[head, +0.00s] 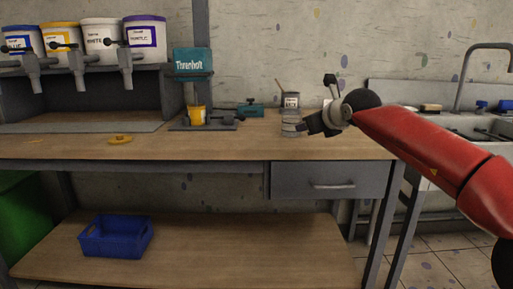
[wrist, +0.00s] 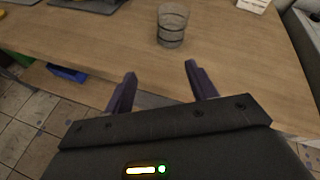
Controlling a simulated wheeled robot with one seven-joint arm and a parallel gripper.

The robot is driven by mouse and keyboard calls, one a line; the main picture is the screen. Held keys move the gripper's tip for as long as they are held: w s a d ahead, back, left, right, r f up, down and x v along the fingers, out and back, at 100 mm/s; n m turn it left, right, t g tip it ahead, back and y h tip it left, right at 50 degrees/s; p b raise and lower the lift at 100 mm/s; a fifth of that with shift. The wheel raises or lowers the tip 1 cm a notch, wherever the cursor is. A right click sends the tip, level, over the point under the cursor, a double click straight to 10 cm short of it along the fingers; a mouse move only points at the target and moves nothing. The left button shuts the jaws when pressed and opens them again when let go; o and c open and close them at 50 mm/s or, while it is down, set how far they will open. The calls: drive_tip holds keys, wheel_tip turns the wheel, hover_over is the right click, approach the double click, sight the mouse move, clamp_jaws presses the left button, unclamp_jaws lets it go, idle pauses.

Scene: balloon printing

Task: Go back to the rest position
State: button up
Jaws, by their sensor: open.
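My gripper (head: 306,127) hangs at the end of my red arm, over the right part of the workbench (head: 230,148). In the wrist view its two dark fingers (wrist: 160,72) stand apart with nothing between them. A clear ridged glass (wrist: 173,26) stands upright on the wooden top beyond the fingertips, apart from them. In the head view the glass (head: 290,122) shows just left of the gripper, which may hide part of it.
A dispenser rack with several labelled buckets (head: 101,38) stands at left. A teal-headed machine (head: 193,62) holds a yellow pot (head: 195,117). A yellow lid (head: 120,140) lies near the front edge. A blue crate (head: 116,237) sits on the lower shelf. A sink (head: 475,122) is at right.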

drive_tip(key=s+a+f+n+t, duration=0.1)
drive_tip(key=a+f+n, duration=0.1)
drive_tip(key=a+n, duration=0.45)
drive_tip(key=s+a+f+n+t, duration=0.1)
drive_tip(key=s+a+f+n, duration=0.1)
drive_tip(key=a+n, duration=0.4)
drive_tip(key=s+a+f+n+g+y, duration=0.2)
drive_tip(key=s+a+f+n, duration=0.35)
drive_tip(key=s+n, duration=0.45)
drive_tip(key=s+d+f+n+g+h, duration=0.2)
drive_tip(key=s+d+f, duration=0.3)
drive_tip(key=s, duration=0.4)
drive_tip(key=s+d+f+n+g+h, duration=0.1)
drive_tip(key=s+d+f, duration=0.4)
drive_tip(key=s, duration=0.5)
drive_tip(key=s+d+f+n+g+h, duration=0.2)
drive_tip(key=s+d+f+n+g, duration=0.2)
drive_tip(key=s+d, duration=0.4)
drive_tip(key=shift+s+f+h, duration=0.3)
drive_tip(key=shift+s+f, duration=0.1)
drive_tip(key=shift+s, duration=0.5)
